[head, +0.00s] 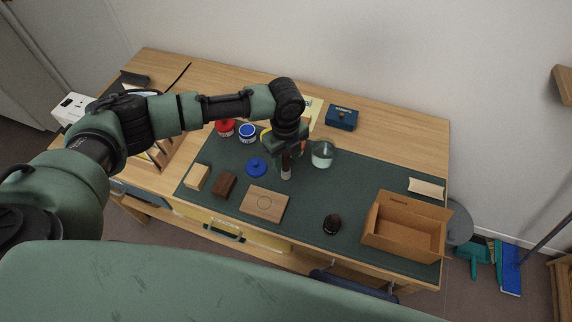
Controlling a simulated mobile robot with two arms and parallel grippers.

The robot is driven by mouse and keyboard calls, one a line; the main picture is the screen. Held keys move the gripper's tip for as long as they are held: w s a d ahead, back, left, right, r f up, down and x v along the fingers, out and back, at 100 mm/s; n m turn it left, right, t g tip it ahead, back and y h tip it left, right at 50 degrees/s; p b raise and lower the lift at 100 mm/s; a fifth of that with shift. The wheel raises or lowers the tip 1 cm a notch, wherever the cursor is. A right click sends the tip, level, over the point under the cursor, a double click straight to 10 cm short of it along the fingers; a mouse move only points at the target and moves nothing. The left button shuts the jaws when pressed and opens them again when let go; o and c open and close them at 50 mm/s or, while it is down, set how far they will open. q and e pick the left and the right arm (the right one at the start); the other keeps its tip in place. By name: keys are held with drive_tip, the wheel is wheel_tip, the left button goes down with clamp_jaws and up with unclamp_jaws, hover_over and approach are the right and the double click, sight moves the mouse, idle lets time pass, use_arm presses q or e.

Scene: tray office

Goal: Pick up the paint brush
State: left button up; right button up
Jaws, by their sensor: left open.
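My left gripper (285,155) is open and points down over the dark green mat (310,213), at the middle of the desk. A small brush-like item (286,174), with a brown upper part and a pale lower end, shows just below the gripper's fingers; it looks like the paint brush. The gripper and wrist hide its upper part, and I cannot tell whether the fingers touch it. My right gripper is not in view.
A glass jar (323,154) stands close right of the gripper. A blue lid (256,168), blue pot (248,132) and red pot (225,127) are to the left. A wooden board (264,203) lies in front. An open cardboard box (405,232) stands right.

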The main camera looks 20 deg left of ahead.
use_arm(q)
drive_tip(key=shift+f, duration=0.7)
clamp_jaws()
drive_tip(key=shift+r, duration=0.15)
wheel_tip(320, 180, up, 20)
drive_tip(key=b, duration=0.2)
